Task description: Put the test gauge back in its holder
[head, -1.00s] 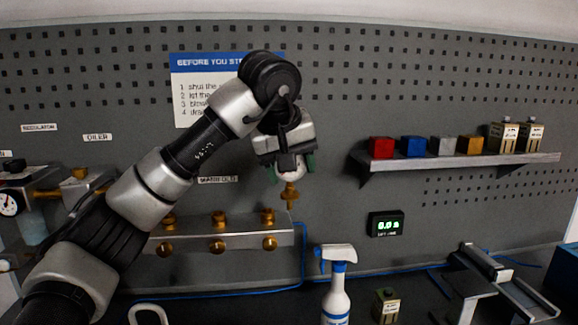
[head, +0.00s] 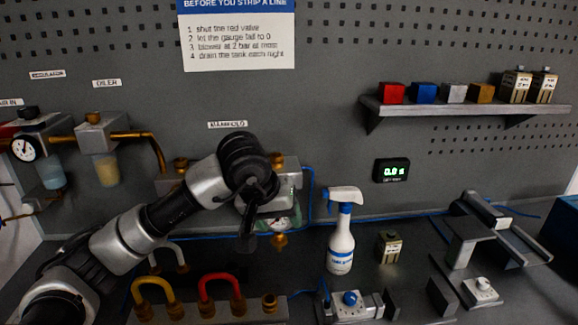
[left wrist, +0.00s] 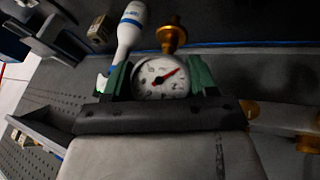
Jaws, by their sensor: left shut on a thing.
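The test gauge (left wrist: 160,78) is a round white dial with a red needle and a brass stem (left wrist: 171,36). It sits between the green pads of my left gripper (left wrist: 160,84), which is shut on it. In the head view my left gripper (head: 275,221) holds the gauge low in front of the manifold's right end, its brass end (head: 280,240) pointing down. The gauge's face is mostly hidden there by the wrist. I cannot tell which fixture is the holder. My right gripper is not in view.
A spray bottle (head: 341,240) stands just right of the gauge, with a small tan block (head: 389,247) beyond. In front are yellow (head: 153,284) and red (head: 220,278) hose loops and a white fixture with a blue knob (head: 350,298). A metal bracket (head: 468,240) stands at right.

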